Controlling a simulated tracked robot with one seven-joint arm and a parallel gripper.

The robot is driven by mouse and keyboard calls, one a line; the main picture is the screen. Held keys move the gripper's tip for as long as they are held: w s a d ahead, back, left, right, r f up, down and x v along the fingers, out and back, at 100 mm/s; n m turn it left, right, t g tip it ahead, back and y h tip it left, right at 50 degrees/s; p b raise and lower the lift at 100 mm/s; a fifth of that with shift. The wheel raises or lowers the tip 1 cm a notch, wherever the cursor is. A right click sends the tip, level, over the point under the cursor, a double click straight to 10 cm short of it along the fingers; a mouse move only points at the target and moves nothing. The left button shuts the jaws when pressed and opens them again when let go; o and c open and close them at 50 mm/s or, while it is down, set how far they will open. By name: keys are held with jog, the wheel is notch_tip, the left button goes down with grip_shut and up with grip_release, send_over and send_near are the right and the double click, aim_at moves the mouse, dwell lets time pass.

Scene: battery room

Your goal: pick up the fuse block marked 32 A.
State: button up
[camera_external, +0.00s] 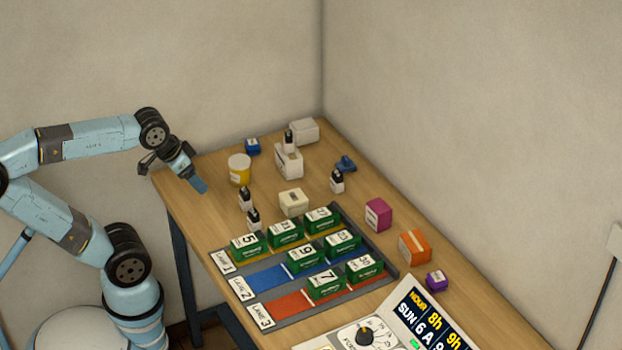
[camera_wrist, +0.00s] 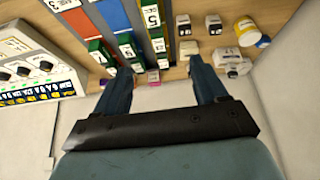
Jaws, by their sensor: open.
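No marking reading 32 A is legible in either view, so I cannot tell which piece is that fuse block. Small black-and-white blocks stand on the table: two at the left, the rear one (camera_external: 246,198) and the front one (camera_external: 253,219), and one farther right (camera_external: 337,181). Two black-topped blocks show at the top of the wrist view, one left (camera_wrist: 184,24) and one right (camera_wrist: 214,24). My gripper (camera_external: 199,186) is open and empty above the table's left end; its two fingers (camera_wrist: 160,66) show in the wrist view.
A striped rack (camera_external: 222,268) holds several numbered green blocks. A yellow cup (camera_external: 239,170), a cream block (camera_external: 293,202), a magenta block (camera_external: 378,214), an orange block (camera_external: 414,247) and a purple block (camera_external: 436,280) stand around it. A control panel (camera_external: 362,335) is at the front. Walls close the back and right.

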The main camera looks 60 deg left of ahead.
jog(key=w, duration=0.1)
jog(key=n+g+h, duration=0.4)
jog(key=n+h, duration=0.6)
jog(key=n, duration=0.8)
send_over(240, 190)
jog(key=s+d, duration=0.3)
jog(key=s, duration=0.1)
notch_tip(240, 190, down, 17)
jog(key=a+f+n+t, duration=0.1)
jog(key=a+f, duration=0.1)
jog(key=w+a+f+n+t+h, duration=0.1)
jog(key=a+f+n, duration=0.1)
jog(key=a, duration=0.1)
jog(key=w+a+f+n+t, duration=0.1)
jog(key=a+f, duration=0.1)
jog(key=shift+a+f+h, duration=0.1)
jog(key=shift+a+h, duration=0.15)
jog(key=shift+h, duration=0.15)
jog(key=shift+n, duration=0.3)
jog(key=shift+x, duration=3.75)
jog(key=shift+w, duration=0.1)
jog(key=c, duration=1.3)
